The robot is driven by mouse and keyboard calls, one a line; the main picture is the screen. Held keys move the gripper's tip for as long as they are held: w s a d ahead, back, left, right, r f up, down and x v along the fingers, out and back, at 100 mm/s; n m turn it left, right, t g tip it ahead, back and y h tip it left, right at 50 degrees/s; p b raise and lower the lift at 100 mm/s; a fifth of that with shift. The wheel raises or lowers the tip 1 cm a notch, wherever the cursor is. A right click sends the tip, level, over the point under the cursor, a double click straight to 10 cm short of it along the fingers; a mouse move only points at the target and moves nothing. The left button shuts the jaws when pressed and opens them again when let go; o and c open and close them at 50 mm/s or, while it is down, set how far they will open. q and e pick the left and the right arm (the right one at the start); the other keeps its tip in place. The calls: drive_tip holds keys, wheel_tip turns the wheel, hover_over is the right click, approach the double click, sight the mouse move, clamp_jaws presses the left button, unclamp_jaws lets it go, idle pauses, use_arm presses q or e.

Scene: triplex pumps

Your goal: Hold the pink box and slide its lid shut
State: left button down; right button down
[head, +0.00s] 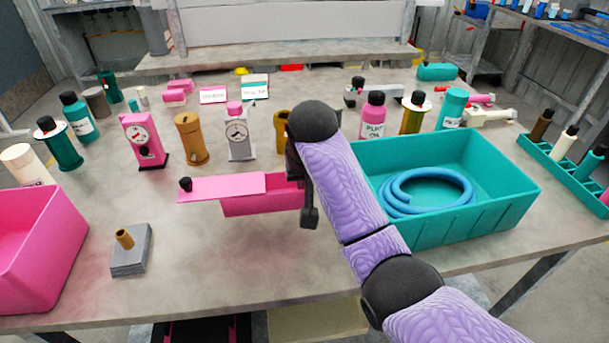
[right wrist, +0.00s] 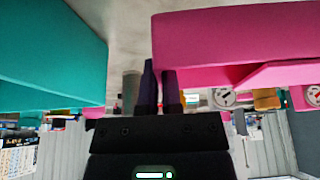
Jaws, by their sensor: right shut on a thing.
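The pink box (head: 262,208) sits on the table in the middle of the head view. Its flat pink lid (head: 222,187) sticks out past the box's left end and carries a black knob (head: 186,184) at its far left. The right part of the box top is not covered by the lid, but my arm partly hides it. My right gripper (head: 304,195) is shut on the box's right end. The right wrist view shows its dark fingers (right wrist: 160,88) at the edge of the pink box (right wrist: 235,35). My left gripper is not in view.
A teal bin (head: 470,215) with a coiled blue hose (head: 425,193) stands close right of the box. A pink bin (head: 35,245) and a grey block (head: 131,250) are at left. Gauges and bottles stand behind.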

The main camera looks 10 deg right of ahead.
drive_tip(key=shift+f+b, duration=0.85)
drive_tip(key=shift+f, duration=2.45)
